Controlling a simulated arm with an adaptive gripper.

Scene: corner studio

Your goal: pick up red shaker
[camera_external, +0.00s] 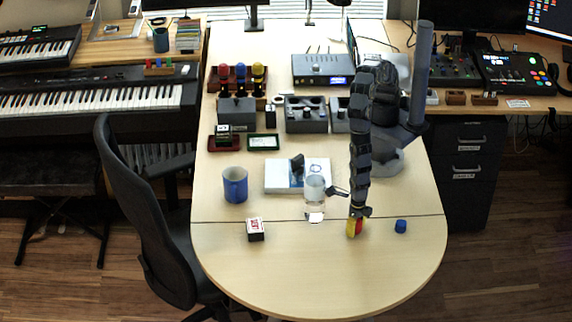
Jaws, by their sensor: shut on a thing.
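My gripper (360,213) reaches down over the front right part of the table. It is shut on a small red shaker (359,226), which stands out just below the fingers. A yellow piece (351,229) shows right against the red on its left side; I cannot tell whether it is a separate thing. The fingers partly hide the top of the shaker. I cannot tell whether its lower end touches the table.
A small blue object (400,226) lies close to the right of my gripper. A clear glass (315,200), a blue mug (235,185) and a small red-and-white box (255,229) stand to the left. The front of the table (320,280) is clear.

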